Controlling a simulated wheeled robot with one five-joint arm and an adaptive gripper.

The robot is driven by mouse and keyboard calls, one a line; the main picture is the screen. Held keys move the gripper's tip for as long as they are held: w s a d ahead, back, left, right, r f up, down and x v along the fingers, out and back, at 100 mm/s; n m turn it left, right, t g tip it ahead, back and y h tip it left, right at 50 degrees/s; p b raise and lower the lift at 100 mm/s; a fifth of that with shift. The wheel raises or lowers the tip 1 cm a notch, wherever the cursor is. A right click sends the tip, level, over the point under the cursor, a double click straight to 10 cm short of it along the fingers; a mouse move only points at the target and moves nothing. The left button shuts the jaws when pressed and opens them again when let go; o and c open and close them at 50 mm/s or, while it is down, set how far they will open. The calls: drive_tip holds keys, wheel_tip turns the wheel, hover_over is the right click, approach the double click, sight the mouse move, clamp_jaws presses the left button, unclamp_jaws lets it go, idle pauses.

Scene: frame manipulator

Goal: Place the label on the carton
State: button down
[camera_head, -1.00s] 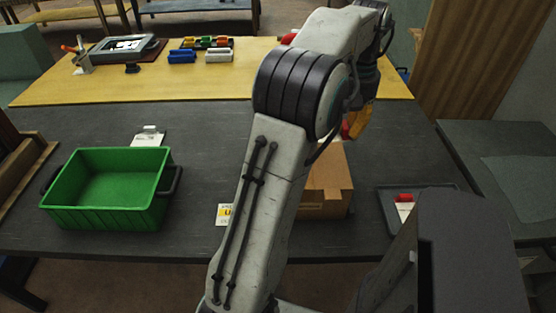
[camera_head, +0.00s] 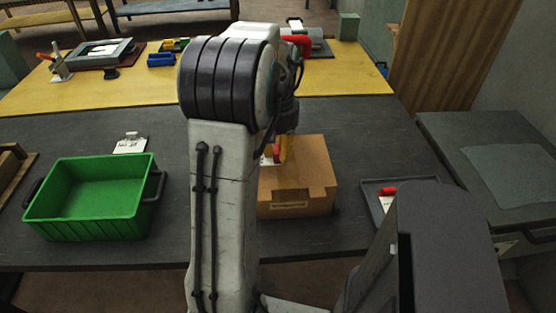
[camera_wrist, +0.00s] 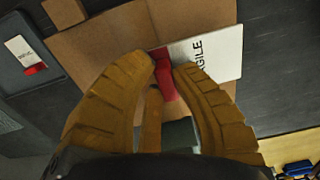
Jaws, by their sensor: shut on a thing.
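The brown carton (camera_head: 290,185) stands on the dark table, partly behind my arm; its top also fills much of the wrist view (camera_wrist: 110,45). My gripper (camera_wrist: 167,68), with yellow-brown fingers, is shut on the red tab (camera_wrist: 164,82) of a white label (camera_wrist: 215,50). Part of the word "FRAGILE" shows on it. In the wrist view the label overlaps the carton's edge, with dark table beyond. In the head view the label (camera_head: 267,158) shows at the carton's back left. Whether it touches the carton, I cannot tell.
A green bin (camera_head: 95,205) stands on the left, with a white card (camera_head: 131,143) behind it. A grey tray (camera_head: 372,190) with a red-tabbed label (camera_head: 388,196) is right of the carton. The yellow bench (camera_head: 130,88) behind holds several small items.

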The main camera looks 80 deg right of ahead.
sight(278, 170)
drive_tip(key=shift+f+p, duration=1.05)
drive_tip(key=shift+f, duration=1)
drive_tip(key=c, duration=1.1)
unclamp_jaws()
drive_tip(key=shift+r, duration=0.1)
wheel_tip(278, 170, up, 2)
drive_tip(key=shift+r, duration=0.25)
drive_tip(key=shift+r+b, duration=0.4)
drive_tip(key=shift+b, duration=0.05)
wheel_tip(278, 170, up, 8)
drive_tip(key=shift+r+b, duration=0.1)
drive_tip(key=shift+b, duration=0.7)
drive_tip(key=shift+r, duration=0.15)
